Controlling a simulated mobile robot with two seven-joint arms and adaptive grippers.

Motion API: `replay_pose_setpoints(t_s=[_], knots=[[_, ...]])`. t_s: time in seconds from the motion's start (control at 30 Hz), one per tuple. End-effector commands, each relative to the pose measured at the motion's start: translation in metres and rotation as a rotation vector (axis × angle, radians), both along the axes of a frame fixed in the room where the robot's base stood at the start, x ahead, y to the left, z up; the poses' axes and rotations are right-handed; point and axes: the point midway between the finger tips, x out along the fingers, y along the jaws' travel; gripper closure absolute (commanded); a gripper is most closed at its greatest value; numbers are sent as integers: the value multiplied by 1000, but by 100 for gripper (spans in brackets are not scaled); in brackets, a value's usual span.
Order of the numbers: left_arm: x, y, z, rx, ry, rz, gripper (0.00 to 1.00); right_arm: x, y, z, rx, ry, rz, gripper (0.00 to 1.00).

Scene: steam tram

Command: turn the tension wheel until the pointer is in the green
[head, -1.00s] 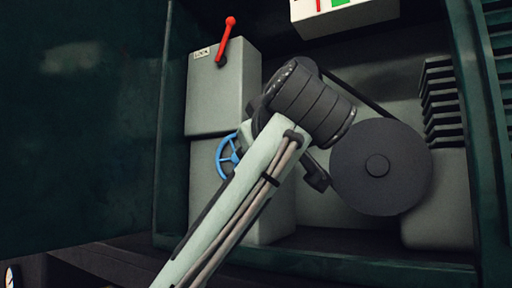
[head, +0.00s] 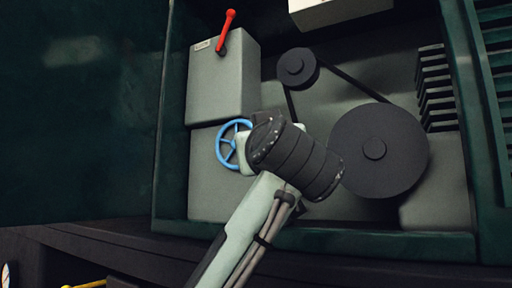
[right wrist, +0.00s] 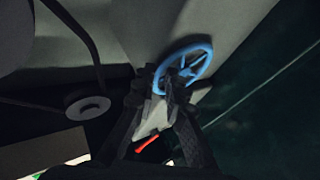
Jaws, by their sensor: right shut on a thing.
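The blue tension wheel (head: 220,148) is on the front of a grey housing, low on the left inside the cabinet. My right arm reaches up to it from below, and its dark wrist covers the wheel's right side. In the right wrist view my right gripper (right wrist: 171,86) is shut on the near rim of the blue wheel (right wrist: 187,69). The white gauge box (head: 340,12) is cut off by the top edge of the head view; its pointer and green zone do not show there. My left gripper is not in view.
A red lever (head: 226,31) stands on the grey box above the wheel. A small pulley (head: 298,68) and a large dark disc (head: 378,150) with a belt lie to the right. The green cabinet frame borders the space. A yellow bar (head: 88,284) shows at bottom left.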

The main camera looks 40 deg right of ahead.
Motion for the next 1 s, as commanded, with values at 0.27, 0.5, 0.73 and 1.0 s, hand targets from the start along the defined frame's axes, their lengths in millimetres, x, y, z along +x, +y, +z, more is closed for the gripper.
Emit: replay_pose_setpoints(t_s=[0.27, 0.5, 0.73, 1.0], knots=[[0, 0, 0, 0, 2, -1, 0, 0, -2, -3, 5, 11, -4, 76], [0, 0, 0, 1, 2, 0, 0, 0, -1, -2, 2, 8, -2, 69], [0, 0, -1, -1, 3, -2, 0, 0, -1, 10, 0, 6, -2, 69], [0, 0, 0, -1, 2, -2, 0, -1, -1, 61, 0, 4, -3, 69]])
